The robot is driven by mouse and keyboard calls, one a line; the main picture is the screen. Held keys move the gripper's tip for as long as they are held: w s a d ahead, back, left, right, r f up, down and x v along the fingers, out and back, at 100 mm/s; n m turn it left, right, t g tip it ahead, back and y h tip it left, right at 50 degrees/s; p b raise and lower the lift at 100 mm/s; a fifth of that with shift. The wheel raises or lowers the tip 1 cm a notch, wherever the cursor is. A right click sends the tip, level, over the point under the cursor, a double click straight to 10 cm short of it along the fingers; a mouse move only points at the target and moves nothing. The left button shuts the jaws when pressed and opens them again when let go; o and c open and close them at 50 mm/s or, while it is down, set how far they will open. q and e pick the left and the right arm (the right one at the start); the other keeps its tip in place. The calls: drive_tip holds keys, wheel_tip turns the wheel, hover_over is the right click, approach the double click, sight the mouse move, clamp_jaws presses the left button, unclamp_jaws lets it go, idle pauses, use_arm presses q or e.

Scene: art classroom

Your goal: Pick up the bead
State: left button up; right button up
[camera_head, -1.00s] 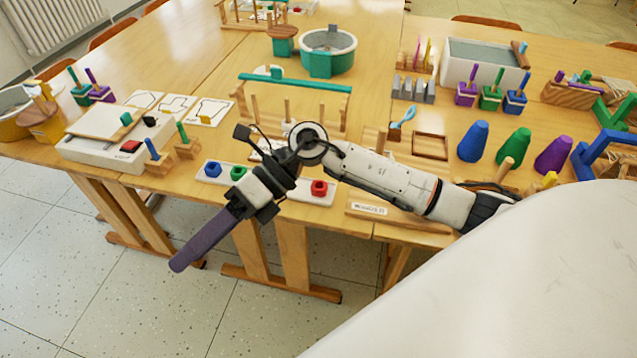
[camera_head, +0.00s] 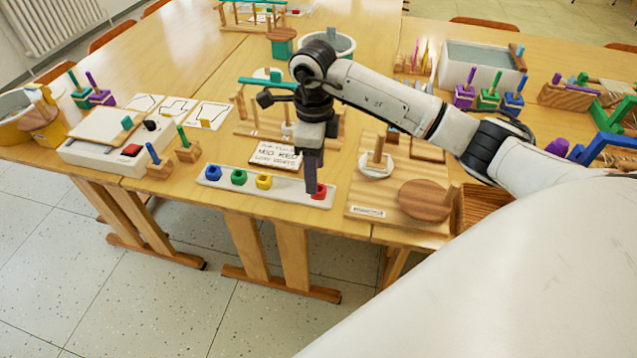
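A white tray (camera_head: 275,186) at the table's front edge holds a row of beads: blue (camera_head: 213,173), green (camera_head: 239,177), yellow (camera_head: 264,181) and red (camera_head: 320,191). My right gripper (camera_head: 312,190) comes in from the right and points straight down at the red bead. Its fingers overlap the red bead's left side, and whether they touch it cannot be told. The fingers show edge-on as one dark bar, so their opening is hidden. A white piece (camera_head: 377,171) sits around a peg on a wooden board to the right. My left gripper is not in view.
A printed card (camera_head: 274,154) stands behind the tray. The wooden board (camera_head: 380,213) with a round brown disc (camera_head: 425,200) is just right of it. A white box with a red button (camera_head: 100,160) lies to the left. A teal-barred wooden rack is partly behind my arm.

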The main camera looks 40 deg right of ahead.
drive_tip(key=f, duration=0.4)
drive_tip(key=shift+a, duration=0.2)
drive_tip(key=c, duration=1.1)
wheel_tip(320, 180, up, 10)
drive_tip(key=shift+r, duration=0.1)
